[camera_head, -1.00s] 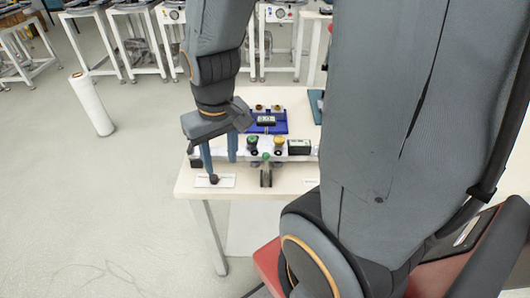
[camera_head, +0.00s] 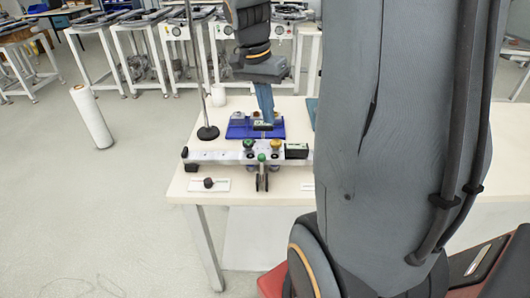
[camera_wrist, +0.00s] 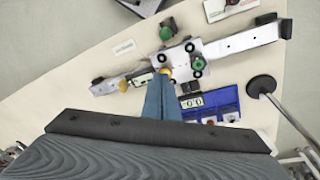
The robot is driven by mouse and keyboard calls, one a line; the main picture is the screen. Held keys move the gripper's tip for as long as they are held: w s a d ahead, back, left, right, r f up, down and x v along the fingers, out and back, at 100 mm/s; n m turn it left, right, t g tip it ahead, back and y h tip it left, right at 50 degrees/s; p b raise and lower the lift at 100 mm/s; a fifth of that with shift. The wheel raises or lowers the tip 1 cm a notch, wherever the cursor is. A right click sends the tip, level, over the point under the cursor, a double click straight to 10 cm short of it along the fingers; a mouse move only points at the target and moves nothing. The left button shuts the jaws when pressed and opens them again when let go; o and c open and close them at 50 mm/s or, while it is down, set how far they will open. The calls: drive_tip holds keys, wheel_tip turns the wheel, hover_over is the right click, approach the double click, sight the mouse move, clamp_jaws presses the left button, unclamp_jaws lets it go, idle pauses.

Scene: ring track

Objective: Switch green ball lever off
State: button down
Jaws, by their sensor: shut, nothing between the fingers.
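The green ball lever (camera_head: 261,158) stands at the front of the white rail on the table, its green ball on top of a dark upright. In the wrist view its green ball (camera_wrist: 166,33) lies beyond my fingertips. My gripper (camera_head: 267,121) is shut and empty, pointing down behind the lever, over the blue tray area. In the wrist view my shut fingers (camera_wrist: 160,80) end beside a yellow knob (camera_wrist: 167,72); I cannot tell if they touch it. A green knob (camera_head: 248,145) sits on the rail just behind and left of the lever.
The white rail (camera_head: 215,156) carries knobs and a small black display box (camera_head: 297,150). A blue tray (camera_head: 241,129) lies behind it. A thin stand (camera_head: 207,132) rises at left. A dark knob (camera_head: 208,183) sits on a white plate at front left. The table front is otherwise clear.

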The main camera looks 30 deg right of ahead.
drive_tip(key=shift+w, duration=0.1)
drive_tip(key=shift+a, duration=0.1)
drive_tip(key=p, duration=0.2)
hover_over(275, 157)
drive_tip(key=f, duration=0.9)
drive_tip(key=shift+w+a, duration=0.25)
drive_tip(key=shift+w, duration=0.05)
drive_tip(key=shift+a+f, duration=0.15)
drive_tip(key=shift+f, duration=0.2)
drive_tip(key=a, duration=0.1)
drive_tip(key=s+a, duration=0.1)
drive_tip(key=a+p, duration=0.1)
drive_tip(key=shift+s+a+r, duration=0.1)
drive_tip(key=shift+s+r, duration=0.05)
drive_tip(key=shift+r, duration=0.25)
